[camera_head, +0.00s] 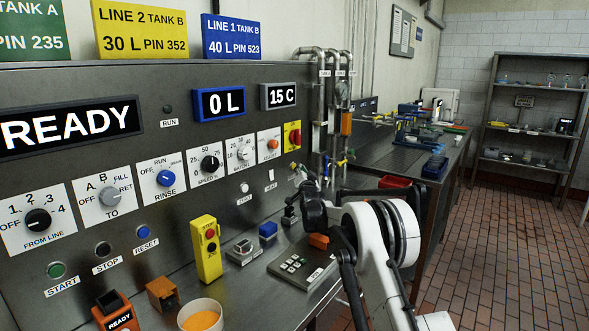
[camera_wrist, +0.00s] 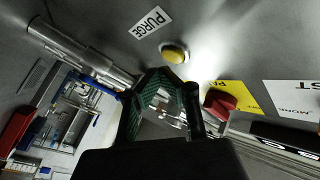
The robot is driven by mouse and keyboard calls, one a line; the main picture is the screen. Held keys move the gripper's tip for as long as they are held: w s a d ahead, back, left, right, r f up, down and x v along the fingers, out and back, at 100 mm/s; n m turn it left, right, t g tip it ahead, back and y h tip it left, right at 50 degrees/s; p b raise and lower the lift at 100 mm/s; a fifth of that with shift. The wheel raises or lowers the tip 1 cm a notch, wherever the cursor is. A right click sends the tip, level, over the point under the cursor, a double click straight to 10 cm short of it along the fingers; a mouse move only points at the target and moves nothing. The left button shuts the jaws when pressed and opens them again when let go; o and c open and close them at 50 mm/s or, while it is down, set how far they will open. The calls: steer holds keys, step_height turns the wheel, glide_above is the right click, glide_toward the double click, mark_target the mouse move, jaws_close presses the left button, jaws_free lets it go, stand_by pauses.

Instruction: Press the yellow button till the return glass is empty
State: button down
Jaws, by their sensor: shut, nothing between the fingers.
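The yellow button (camera_wrist: 175,53) is a round knob on the grey panel beside a white PURGE label (camera_wrist: 150,23) in the wrist view. My gripper (camera_wrist: 164,80) is shut and empty, its green-padded fingers close to the button in the picture. A gap shows between them in the image; whether they touch is unclear. In the head view my gripper (camera_head: 300,176) is at the panel's right end, below the red-and-yellow switch plate, and the arm hides part of that area. I cannot identify the return glass with certainty; an orange cylinder (camera_head: 346,123) sits on the pipes.
A red knob (camera_wrist: 220,103) on a yellow plate is close to my fingers. Steel pipes (camera_head: 318,120) run beside the panel. On the bench stand a yellow pendant box (camera_head: 206,262), a keypad (camera_head: 300,266) and a cup with orange contents (camera_head: 201,319). Displays read READY, 0 L and 15 C.

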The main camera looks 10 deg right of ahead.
stand_by(0.4)
steer(key=shift+w+a, duration=0.3)
steer(key=shift+a, duration=0.05)
steer(key=shift+w+a+b, duration=0.3)
stand_by(0.9)
steer(key=shift+d, duration=0.1)
steer(key=shift+s+d, duration=0.5)
steer(key=shift+s, duration=0.1)
steer(key=shift+b, duration=0.3)
steer(key=s+d+b, duration=0.1)
steer(key=s+d, duration=0.2)
steer(key=shift+s+d, duration=0.25)
steer(key=shift+d, duration=0.05)
